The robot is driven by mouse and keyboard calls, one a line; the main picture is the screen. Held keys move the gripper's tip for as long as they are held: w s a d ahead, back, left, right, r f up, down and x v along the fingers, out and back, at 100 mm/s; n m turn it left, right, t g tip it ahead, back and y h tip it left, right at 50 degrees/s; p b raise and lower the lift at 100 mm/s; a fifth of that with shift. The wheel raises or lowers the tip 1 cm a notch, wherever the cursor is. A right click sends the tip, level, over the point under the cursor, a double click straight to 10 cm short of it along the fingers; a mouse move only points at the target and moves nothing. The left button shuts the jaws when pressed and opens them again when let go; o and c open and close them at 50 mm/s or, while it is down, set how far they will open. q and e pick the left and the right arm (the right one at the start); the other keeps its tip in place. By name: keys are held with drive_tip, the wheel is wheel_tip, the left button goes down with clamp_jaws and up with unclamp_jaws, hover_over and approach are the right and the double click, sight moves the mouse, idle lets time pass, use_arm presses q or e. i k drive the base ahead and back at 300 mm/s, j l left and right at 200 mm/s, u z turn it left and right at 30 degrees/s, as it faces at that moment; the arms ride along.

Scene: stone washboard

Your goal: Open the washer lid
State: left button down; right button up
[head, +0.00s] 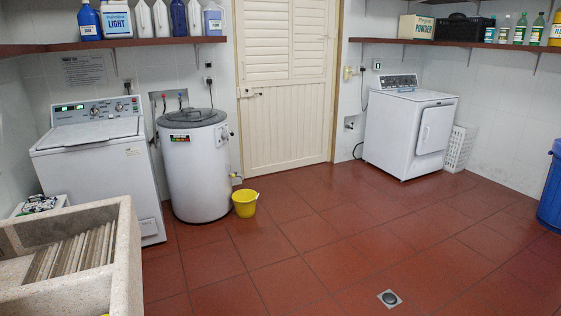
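The white top-loading washer (100,172) stands against the back wall at the left in the head view. Its lid (90,135) lies flat and shut on top, in front of the raised control panel (97,110) with knobs and green lights. Neither of my grippers shows in this view, so their state and their distance from the lid cannot be seen.
A stone washboard sink (122,262) fills the near left, partly in front of the washer. A white water heater (195,172) and yellow bucket (245,203) stand right of the washer. A dryer (408,130) stands farther right. The red tiled floor (330,245) is mostly clear.

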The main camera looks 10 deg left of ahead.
sight(102, 131)
drive_tip(key=i+l, duration=0.2)
drive_tip(key=i, duration=0.3)
drive_tip(key=i+l+u, duration=0.1)
drive_tip(key=i, duration=0.4)
drive_tip(key=l, duration=0.1)
